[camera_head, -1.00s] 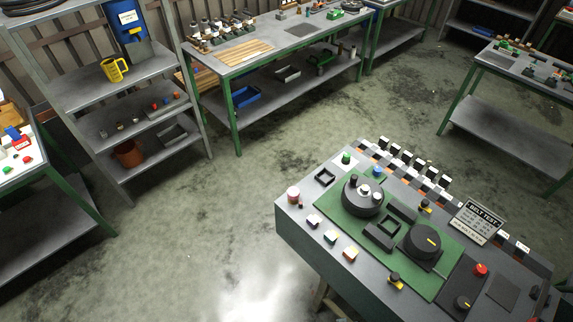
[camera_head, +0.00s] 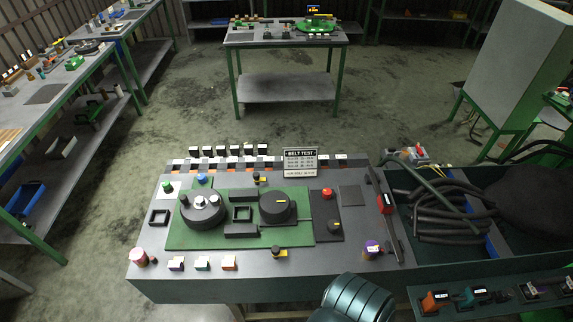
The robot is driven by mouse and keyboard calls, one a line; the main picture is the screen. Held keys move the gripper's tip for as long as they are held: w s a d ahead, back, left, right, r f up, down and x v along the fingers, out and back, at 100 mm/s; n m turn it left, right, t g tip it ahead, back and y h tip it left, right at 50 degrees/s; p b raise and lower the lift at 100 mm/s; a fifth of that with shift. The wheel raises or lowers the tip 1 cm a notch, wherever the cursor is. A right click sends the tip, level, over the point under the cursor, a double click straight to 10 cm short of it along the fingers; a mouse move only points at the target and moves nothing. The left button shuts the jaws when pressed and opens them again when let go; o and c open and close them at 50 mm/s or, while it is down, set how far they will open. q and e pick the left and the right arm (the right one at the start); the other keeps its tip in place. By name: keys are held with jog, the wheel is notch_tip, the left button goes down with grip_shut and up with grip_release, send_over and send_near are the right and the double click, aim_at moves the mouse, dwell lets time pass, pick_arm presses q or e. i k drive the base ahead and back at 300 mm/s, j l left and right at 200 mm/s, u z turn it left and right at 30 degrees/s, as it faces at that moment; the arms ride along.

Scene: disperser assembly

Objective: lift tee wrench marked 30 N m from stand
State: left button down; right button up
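I cannot make out a tee wrench marked 30 N m or read such a mark in the head view. Several small labelled things, among them an orange one (camera_head: 435,301) and a teal one (camera_head: 472,297), stand on a dark ledge at the lower right; their labels are too small to read. A long dark bar (camera_head: 391,228) with a red labelled part (camera_head: 387,203) lies along the right side of the grey bench; I cannot tell what it is. Neither of my grippers shows; a dark teal rounded arm part of mine shows at the bottom edge.
The grey bench (camera_head: 335,254) holds a green plate (camera_head: 185,236) with round black units and a "BELT TEST" sign (camera_head: 300,162). Black hoses (camera_head: 450,222) fill a bin at right. A green-legged table (camera_head: 285,38) stands behind, with open floor (camera_head: 190,105) between.

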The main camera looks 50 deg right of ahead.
aim_at(537, 285)
jog(key=z, duration=1.85)
jog(key=k+l, duration=0.4)
jog(key=l, duration=0.2)
